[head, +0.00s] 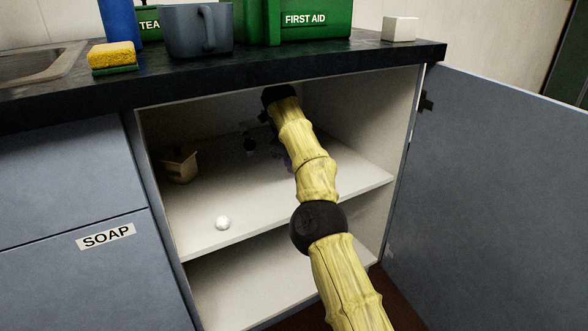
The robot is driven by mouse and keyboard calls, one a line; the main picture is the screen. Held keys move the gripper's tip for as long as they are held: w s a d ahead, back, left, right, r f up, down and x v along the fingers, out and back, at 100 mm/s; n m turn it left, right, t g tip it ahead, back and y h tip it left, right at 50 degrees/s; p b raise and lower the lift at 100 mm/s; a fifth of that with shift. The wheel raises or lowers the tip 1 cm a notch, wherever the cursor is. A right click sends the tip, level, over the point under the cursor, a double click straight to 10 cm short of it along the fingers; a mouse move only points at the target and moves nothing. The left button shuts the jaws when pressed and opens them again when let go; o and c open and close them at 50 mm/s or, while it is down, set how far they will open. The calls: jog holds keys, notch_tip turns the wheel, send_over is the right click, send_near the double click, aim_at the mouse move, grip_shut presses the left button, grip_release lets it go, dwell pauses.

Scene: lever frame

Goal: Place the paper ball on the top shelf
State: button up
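A small white paper ball (222,223) lies on the upper shelf (255,215) inside the open cabinet, near the shelf's front left edge. Nothing touches it. My arm reaches into the cabinet, and its end is in the dim back. The dark parts there appear to be my gripper (250,144), above the shelf and well behind and right of the ball. They are too small and dark to show whether the fingers are open or shut, or whether they hold anything.
A small house-shaped object (180,165) stands at the shelf's left. The cabinet door (480,200) is open at right. A lower compartment (235,290) looks empty. The countertop holds a sponge (112,57), a mug (198,32), a first aid box (315,22) and a white block (399,29).

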jog(key=f+b, duration=0.2)
jog(key=f, duration=0.1)
jog(key=shift+a+b, duration=0.2)
jog(key=shift+b, duration=0.15)
jog(key=shift+w+d+f, duration=0.1)
jog(key=shift+d+f, duration=0.1)
jog(key=shift+f, duration=0.1)
jog(key=shift+d+b, duration=0.2)
jog(key=shift+b, duration=0.1)
jog(key=shift+a, duration=0.15)
jog(key=shift+a+f, duration=0.1)
jog(key=o, duration=0.8)
jog(key=shift+s+a, duration=0.1)
jog(key=shift+s, duration=0.1)
jog(key=shift+o, duration=1)
